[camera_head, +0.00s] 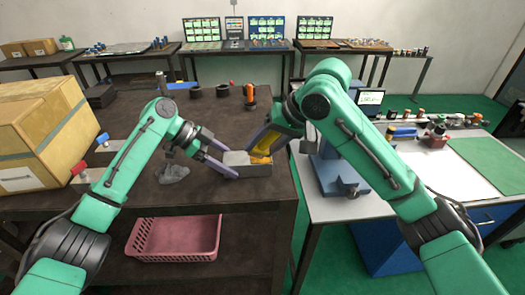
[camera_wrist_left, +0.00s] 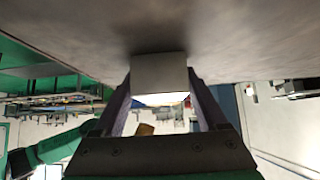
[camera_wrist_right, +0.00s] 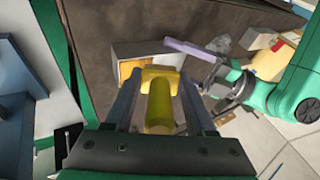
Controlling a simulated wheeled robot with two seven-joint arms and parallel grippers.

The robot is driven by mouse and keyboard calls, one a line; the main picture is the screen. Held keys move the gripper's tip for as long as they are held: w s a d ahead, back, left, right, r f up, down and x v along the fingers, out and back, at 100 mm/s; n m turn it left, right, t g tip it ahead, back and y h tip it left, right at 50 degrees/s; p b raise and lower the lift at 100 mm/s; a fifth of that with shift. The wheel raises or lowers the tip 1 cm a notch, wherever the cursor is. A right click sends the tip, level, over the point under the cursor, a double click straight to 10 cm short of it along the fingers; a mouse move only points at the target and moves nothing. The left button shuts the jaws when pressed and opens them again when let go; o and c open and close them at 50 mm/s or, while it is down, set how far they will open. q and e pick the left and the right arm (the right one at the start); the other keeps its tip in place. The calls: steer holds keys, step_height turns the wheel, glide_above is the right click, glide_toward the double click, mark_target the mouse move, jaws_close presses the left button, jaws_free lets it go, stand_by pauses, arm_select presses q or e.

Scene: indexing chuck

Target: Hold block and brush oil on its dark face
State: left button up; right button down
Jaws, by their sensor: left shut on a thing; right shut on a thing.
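A pale grey block (camera_head: 237,158) is between the fingers of my left gripper (camera_head: 229,163), which is shut on it. In the left wrist view the block (camera_wrist_left: 158,75) fills the gap between the fingertips. My right gripper (camera_head: 270,142) is shut on a yellow brush. Whether the brush touches the block is hidden.
A grey lump (camera_head: 173,174) and a large carton (camera_head: 40,130) are to the left. A blue fixture (camera_head: 338,172) stands on the white table to the right. A pink basket (camera_head: 175,238) is below.

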steer(key=shift+r, duration=2.65)
steer(key=shift+f, duration=0.1)
steer(key=shift+f, duration=3.5)
steer(key=shift+w+f, duration=0.15)
steer(key=shift+f, duration=0.1)
steer(key=shift+w+f, duration=0.2)
steer(key=shift+w, duration=1.75)
steer(key=s, duration=0.4)
steer(key=shift+s+r, duration=0.1)
steer(key=shift+r, duration=3.95)
